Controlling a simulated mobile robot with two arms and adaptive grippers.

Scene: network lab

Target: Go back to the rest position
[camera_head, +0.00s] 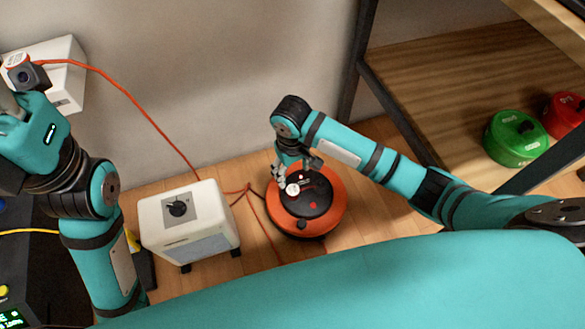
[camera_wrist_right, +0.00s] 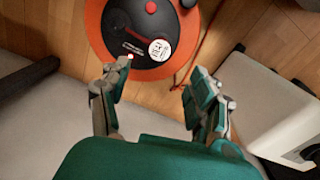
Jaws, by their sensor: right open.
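My right gripper (camera_head: 294,175) is open above an orange and black round cable reel (camera_head: 330,213) on the floor. In the right wrist view, my right gripper (camera_wrist_right: 161,76) has its fingers spread with nothing between them.
A white box with a dial (camera_head: 212,215) stands on the wood floor beside the reel. An orange cord (camera_head: 135,108) runs from the wall box down behind it. A wooden shelf (camera_head: 440,110) at the right bears a green reel (camera_head: 515,142) and a red reel (camera_head: 565,112).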

